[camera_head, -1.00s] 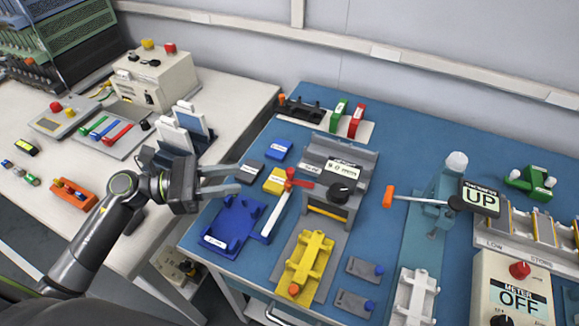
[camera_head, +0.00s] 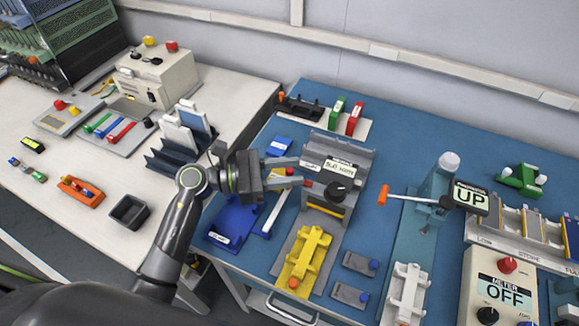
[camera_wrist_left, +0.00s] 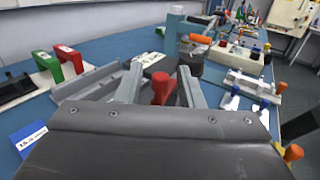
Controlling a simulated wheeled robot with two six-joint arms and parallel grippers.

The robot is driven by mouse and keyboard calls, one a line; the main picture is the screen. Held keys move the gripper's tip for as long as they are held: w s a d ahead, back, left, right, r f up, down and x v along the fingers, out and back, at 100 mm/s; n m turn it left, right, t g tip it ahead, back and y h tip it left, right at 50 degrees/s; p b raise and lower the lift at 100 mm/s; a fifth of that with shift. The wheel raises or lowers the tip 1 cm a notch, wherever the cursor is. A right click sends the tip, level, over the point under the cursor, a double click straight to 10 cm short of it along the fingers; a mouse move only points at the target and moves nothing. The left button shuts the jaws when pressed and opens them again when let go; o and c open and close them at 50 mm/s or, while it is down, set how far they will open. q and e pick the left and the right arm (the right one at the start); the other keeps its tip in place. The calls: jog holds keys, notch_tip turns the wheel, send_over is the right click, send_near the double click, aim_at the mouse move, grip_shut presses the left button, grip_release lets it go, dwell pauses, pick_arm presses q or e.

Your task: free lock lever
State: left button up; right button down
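A red-ended lever (camera_head: 308,183) with a pale bar lies beside the grey fixture with the black knob. My left gripper (camera_head: 305,172) is over it, open, its two grey fingers pointing right and partly hiding the lever. In the left wrist view the red handle (camera_wrist_left: 160,88) stands between the spread fingertips (camera_wrist_left: 160,95); a gap shows beside it and I cannot tell whether either finger touches it. An orange-handled lever (camera_head: 383,195) sits on the teal press (camera_head: 436,185) with an "UP" sign. My right gripper is not in view.
The grey fixture (camera_head: 360,165) with a black knob (camera_head: 337,191) is just right of my fingers. A yellow holder (camera_head: 304,262) and blue tray (camera_head: 231,222) are in front. Green and red blocks (camera_head: 354,118) stand behind. Blue table between fixture and press is clear.

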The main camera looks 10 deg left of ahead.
pick_arm(q)
jog(key=shift+d, duration=0.2)
grip_shut()
jog(key=shift+w+f+m+g+h+b, duration=0.3)
jog(key=shift+m+g+b, duration=0.2)
jog(key=shift+g+b, duration=0.55)
jog(key=shift+r+m+b, duration=0.25)
jog(key=shift+m+b, duration=0.05)
jog(key=shift+b, duration=0.35)
grip_release()
